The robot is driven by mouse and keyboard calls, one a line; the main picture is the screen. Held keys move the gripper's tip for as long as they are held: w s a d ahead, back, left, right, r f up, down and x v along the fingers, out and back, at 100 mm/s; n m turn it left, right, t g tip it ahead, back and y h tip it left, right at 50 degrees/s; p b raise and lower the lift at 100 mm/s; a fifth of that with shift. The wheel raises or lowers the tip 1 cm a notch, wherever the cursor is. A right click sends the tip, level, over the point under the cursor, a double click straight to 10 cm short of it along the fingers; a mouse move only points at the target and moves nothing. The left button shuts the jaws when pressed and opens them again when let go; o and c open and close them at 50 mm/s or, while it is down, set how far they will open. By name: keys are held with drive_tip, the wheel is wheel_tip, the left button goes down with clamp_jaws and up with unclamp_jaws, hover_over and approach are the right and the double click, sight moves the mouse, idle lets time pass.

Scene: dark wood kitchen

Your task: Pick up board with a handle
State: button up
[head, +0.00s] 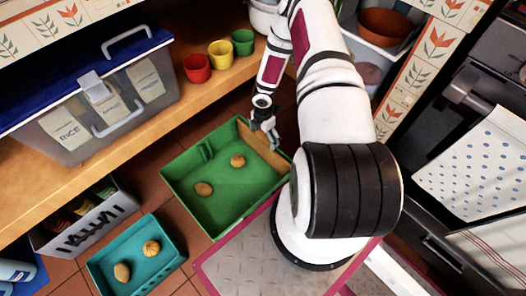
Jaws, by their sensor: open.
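A light wooden board (256,144) stands on its edge along the upper right wall of a green tray (179,202); its handle is hard to make out. My gripper (272,138) points down at the upper part of the board and is open. Its fingers overlap the board in the picture; I cannot tell whether they touch it. My arm and gripper cover part of the board's surroundings.
The green tray holds two brown round items (237,161) (204,189). A teal tray (176,261) with two more is at lower left. A shelf above holds a storage box (60,125) and red, yellow and green cups (221,54). A pink-edged surface (235,262) is at the front.

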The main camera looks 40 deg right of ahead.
drive_tip(key=shift+f, duration=0.4)
drive_tip(key=shift+r, duration=0.1)
drive_tip(key=c, duration=2)
